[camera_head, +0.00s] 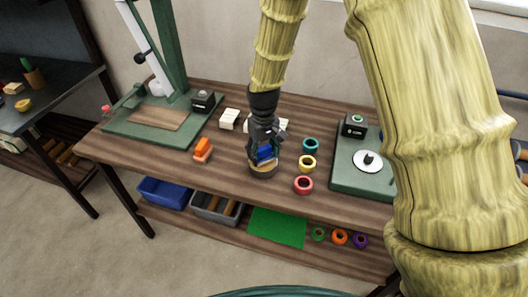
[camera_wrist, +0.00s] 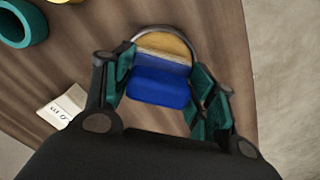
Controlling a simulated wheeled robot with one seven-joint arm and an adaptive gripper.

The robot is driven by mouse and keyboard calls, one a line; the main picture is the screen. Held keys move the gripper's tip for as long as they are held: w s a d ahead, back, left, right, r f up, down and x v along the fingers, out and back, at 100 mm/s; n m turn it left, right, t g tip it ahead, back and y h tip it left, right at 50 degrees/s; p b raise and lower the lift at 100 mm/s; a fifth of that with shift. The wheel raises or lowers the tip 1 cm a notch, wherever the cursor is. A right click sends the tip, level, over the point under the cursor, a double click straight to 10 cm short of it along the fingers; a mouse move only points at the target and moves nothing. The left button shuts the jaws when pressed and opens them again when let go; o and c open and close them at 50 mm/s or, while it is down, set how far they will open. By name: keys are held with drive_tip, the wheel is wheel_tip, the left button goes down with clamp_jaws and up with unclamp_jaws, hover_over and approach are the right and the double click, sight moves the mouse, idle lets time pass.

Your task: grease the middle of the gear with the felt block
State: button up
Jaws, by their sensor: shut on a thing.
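My gripper (camera_head: 265,146) is shut on a blue block (camera_head: 266,156), which I take to be the felt block. In the wrist view the block (camera_wrist: 160,84) sits between the teal finger pads, with a pale strip along its far side. A round tin (camera_head: 263,172) with yellowish content is right under the block. The tin's metal rim (camera_wrist: 187,46) shows beyond the block in the wrist view. I cannot tell whether the block touches the content. A pale disc with a dark centre (camera_head: 368,161), possibly the gear, lies on a green base at the right.
Teal (camera_head: 311,138), yellow (camera_head: 307,157) and red (camera_head: 303,179) rings stand right of the tin. An orange block (camera_head: 203,146) lies left. A green press (camera_head: 170,60) stands at the back left. A black button box (camera_head: 354,126) stands by the disc. Bins (camera_head: 165,194) sit below.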

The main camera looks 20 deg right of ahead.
sight(264, 149)
drive_tip(key=shift+s, duration=0.1)
drive_tip(key=shift+r+p, duration=2.95)
drive_tip(key=shift+r, duration=0.5)
